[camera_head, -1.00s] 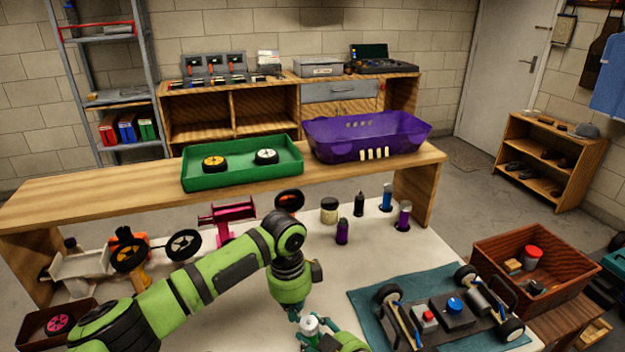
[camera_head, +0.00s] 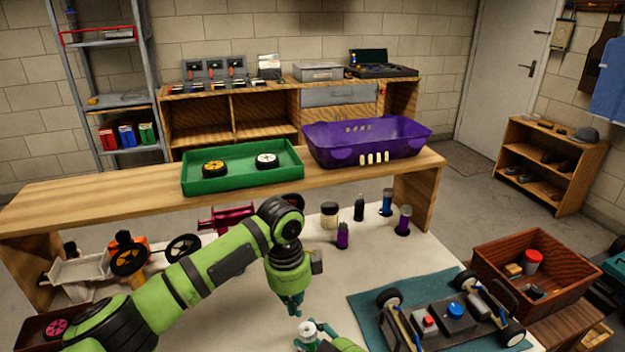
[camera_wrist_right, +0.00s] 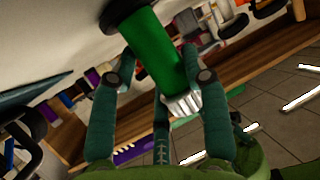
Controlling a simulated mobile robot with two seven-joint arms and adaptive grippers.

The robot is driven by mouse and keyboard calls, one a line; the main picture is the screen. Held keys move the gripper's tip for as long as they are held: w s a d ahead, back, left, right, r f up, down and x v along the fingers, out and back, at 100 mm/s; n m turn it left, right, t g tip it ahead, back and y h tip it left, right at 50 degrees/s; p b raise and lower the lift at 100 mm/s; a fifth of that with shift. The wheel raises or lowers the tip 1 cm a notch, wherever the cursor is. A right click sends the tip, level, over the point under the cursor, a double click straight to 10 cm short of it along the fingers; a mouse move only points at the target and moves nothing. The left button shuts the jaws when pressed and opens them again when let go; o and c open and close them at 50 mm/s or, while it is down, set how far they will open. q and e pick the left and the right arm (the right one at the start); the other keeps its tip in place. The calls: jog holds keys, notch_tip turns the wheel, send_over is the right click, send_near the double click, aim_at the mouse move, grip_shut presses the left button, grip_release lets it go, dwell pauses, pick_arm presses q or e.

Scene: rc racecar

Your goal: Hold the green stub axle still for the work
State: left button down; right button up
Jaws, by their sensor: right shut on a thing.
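The green stub axle (camera_wrist_right: 160,50) is a green cylinder with a white ribbed end and a dark wider part at its other end. It lies between the fingers of my right gripper (camera_wrist_right: 163,76), which is shut on it. In the head view its pale end (camera_head: 306,328) shows at the bottom middle, with my right gripper (camera_head: 318,341) around it, mostly cut off by the frame edge. My left gripper (camera_head: 292,304) points down just above and left of that pale end, seemingly apart from it. Its fingers are too small to judge.
A car chassis (camera_head: 450,320) sits on a teal mat (camera_head: 362,302) at right, beside a brown crate (camera_head: 487,262). Several bottle-like parts, including a purple one (camera_head: 342,236), stand behind. A green tray (camera_head: 240,182) and purple bin (camera_head: 325,150) are on the back bench.

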aim_at(307, 331)
pick_arm(q)
jog(key=r, duration=0.2)
jog(key=shift+a+r, duration=0.3)
jog(key=shift+r, duration=0.05)
pick_arm(e)
jog(key=shift+d, duration=0.1)
jog(key=shift+r, duration=0.1)
pick_arm(q)
notch_tip(307, 331, down, 6)
jog(key=s, duration=0.2)
jog(key=shift+s, duration=0.2)
dwell(0.4)
jog(key=shift+d, duration=0.35)
dwell(0.6)
